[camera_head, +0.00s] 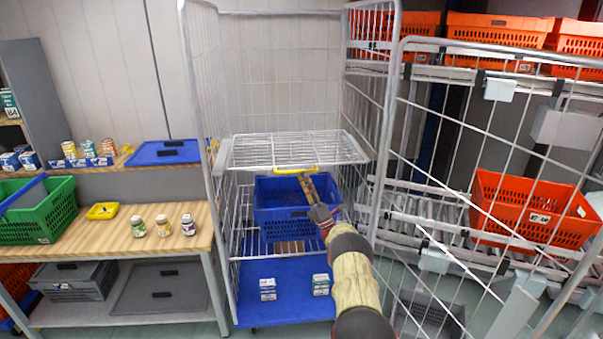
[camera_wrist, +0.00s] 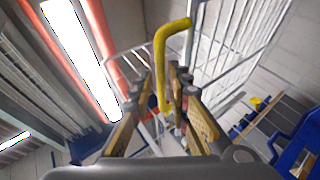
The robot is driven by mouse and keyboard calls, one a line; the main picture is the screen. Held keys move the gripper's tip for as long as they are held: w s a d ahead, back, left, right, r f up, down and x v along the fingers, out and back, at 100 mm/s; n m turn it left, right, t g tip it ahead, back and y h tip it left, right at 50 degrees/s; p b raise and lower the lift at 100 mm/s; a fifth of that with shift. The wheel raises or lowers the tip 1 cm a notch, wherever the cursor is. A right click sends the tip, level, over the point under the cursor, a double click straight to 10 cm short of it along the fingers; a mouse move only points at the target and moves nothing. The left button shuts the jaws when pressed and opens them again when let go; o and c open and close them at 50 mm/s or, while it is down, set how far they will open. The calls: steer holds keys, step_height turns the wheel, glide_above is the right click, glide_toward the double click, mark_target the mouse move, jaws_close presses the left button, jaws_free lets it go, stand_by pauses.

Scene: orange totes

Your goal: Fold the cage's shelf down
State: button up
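The cage (camera_head: 388,120) is a tall wire roll cage in the middle of the head view. Its white wire shelf (camera_head: 345,152) lies roughly level across the cage, with a yellow handle (camera_head: 290,171) on its front edge. My gripper (camera_head: 304,180) is at the right part of this handle, reaching up from below right. In the wrist view, the yellow handle (camera_wrist: 161,58) runs between the fingertips of my gripper (camera_wrist: 168,88), which look closed in around it. The exact contact is small and partly hidden.
Below the shelf, a blue crate (camera_head: 275,215) stands in the cage, with two small boxes (camera_head: 268,290) on its blue floor (camera_head: 290,308). The open wire door (camera_head: 455,150) stands at right, before racks with orange totes (camera_head: 530,205). A wooden table (camera_head: 110,240) stands at left.

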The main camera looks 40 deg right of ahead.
steer(key=v, duration=0.8)
stand_by(0.4)
